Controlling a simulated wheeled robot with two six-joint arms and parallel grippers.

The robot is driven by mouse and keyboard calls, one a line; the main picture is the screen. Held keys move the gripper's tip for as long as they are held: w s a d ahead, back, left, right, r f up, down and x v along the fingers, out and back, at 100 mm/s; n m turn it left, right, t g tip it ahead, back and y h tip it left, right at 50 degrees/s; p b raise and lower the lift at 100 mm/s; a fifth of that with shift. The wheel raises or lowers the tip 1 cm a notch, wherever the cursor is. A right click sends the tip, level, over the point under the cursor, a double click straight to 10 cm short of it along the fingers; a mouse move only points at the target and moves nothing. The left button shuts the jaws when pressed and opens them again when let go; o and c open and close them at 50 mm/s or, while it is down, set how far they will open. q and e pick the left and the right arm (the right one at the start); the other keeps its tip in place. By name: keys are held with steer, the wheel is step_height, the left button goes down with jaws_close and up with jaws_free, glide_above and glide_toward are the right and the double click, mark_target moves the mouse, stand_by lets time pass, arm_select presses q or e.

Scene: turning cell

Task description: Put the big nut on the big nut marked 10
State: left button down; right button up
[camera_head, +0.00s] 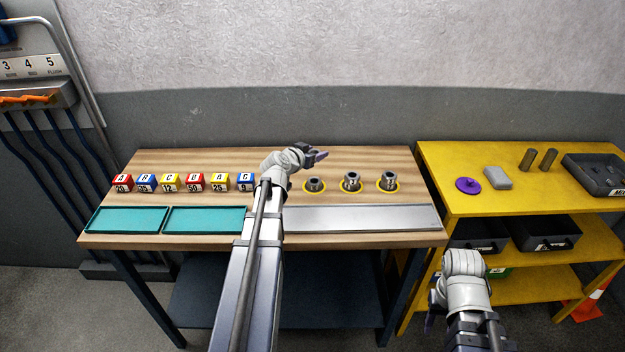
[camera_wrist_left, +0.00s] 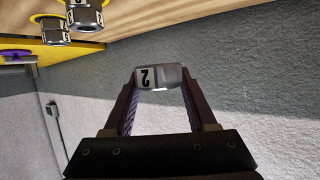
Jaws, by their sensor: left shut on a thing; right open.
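My left gripper (camera_head: 318,156) is above the back of the wooden table, behind the row of nuts. In the left wrist view it is shut on a grey nut (camera_wrist_left: 150,78) with a dark mark like an upside-down 2. In the head view the held nut is hard to make out. Three grey metal pieces, a left one (camera_head: 315,185), a middle one (camera_head: 351,180) and a right one (camera_head: 389,180), stand in yellow rings; their marks are too small to read. Two show in the left wrist view, one nearer (camera_wrist_left: 86,17). My right gripper (camera_head: 431,322) is open, low in front of the yellow shelf.
Several lettered cubes (camera_head: 168,183) stand in a row at the left. Two teal trays (camera_head: 126,220) and a grey metal strip (camera_head: 362,218) lie along the front. The yellow shelf (camera_head: 445,190) at the right bears a purple disc (camera_head: 467,185) and a grey block (camera_head: 497,178). A wall stands behind.

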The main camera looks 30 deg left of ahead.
mark_target(315, 180)
arm_select(q)
step_height(315, 180, down, 9)
steer(key=b, duration=0.8)
steer(key=shift+r, duration=0.15)
steer(key=c, duration=0.7)
jaws_free()
steer(key=shift+f, duration=0.25)
steer(key=o, duration=0.5)
steer(key=shift+r, duration=0.1)
